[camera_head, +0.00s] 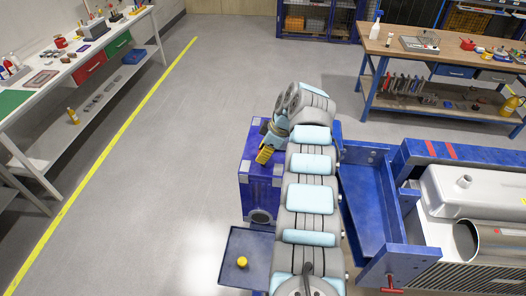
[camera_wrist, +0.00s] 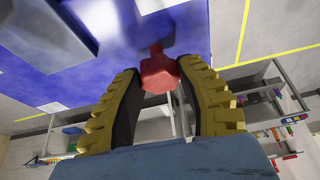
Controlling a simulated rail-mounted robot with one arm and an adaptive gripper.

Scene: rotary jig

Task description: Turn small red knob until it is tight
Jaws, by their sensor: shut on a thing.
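The small red knob (camera_wrist: 158,75) shows in the wrist view, with its stem running up to a blue surface (camera_wrist: 190,28). My gripper (camera_wrist: 157,68) is shut on it, one yellow-ribbed finger with a dark pad on each side. In the head view my gripper (camera_head: 265,154) is beside the blue jig box (camera_head: 258,188), near its upper face. The small knob is hidden there by my arm and fingers.
A red handle (camera_head: 391,286) is on the blue jig frame (camera_head: 372,205) at the lower right, beside a grey metal housing (camera_head: 470,195). Workbenches stand left and back right; the floor at left is clear.

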